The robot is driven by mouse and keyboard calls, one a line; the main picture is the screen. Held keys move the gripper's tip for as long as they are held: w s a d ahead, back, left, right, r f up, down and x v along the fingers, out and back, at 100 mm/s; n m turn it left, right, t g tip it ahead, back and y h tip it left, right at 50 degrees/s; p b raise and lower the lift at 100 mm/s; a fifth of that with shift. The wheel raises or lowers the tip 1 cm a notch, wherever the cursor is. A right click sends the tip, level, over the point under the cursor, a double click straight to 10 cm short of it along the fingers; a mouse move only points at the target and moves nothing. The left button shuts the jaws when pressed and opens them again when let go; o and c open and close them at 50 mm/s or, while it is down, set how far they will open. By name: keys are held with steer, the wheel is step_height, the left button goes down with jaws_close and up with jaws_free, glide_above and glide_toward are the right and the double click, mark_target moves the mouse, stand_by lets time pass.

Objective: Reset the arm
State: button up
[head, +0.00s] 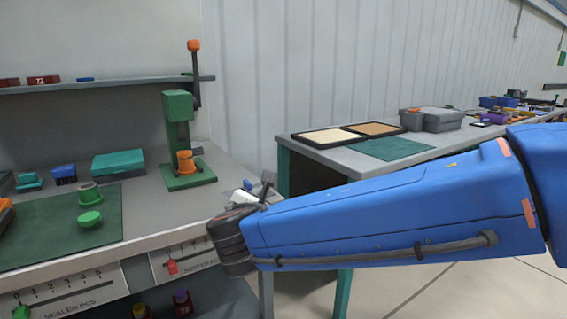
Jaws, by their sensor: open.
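My blue arm (400,208) reaches in from the right edge, across the front of the benches, to a dark wrist at its left end. My gripper (258,188) shows only in part above and behind that wrist, near the right front corner of the left bench (150,215). It is open, with nothing visible between its fingers. The wrist hides its lower part. I cannot tell whether it touches the bench, but it looks apart from the things on it.
A green press (180,140) with an orange-knobbed lever stands on the left bench. A green mat (60,225) there holds green round parts (90,219). A shelf (110,84) runs above. The right bench (330,157) carries trays and a grey case (430,119). Floor shows below my arm.

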steer(key=s+d+f+m+g+h, duration=0.1)
steer(key=s+d+f+m+g, duration=0.2)
steer(key=d, duration=0.6)
steer(key=s+d+f+m+g+h, duration=0.1)
steer(key=s+d+f+m+g, duration=0.1)
steer(key=d+m, duration=0.5)
steer(key=s+d+f+m+g+h, duration=0.1)
steer(key=s+d+f+m+g, duration=0.15)
steer(key=d, duration=0.75)
steer(key=s+d+f+m+g+y, duration=0.1)
steer(key=s+f+m, duration=0.3)
steer(key=s+m, duration=0.4)
steer(key=s+d+f+m+g+y, duration=0.1)
steer(key=s+d+f+m+y, duration=0.2)
steer(key=s+m, duration=0.5)
steer(key=shift+s+d+f+m+y, duration=0.2)
steer(key=shift+d+f+m+y, duration=0.2)
steer(key=shift+d+y, duration=0.3)
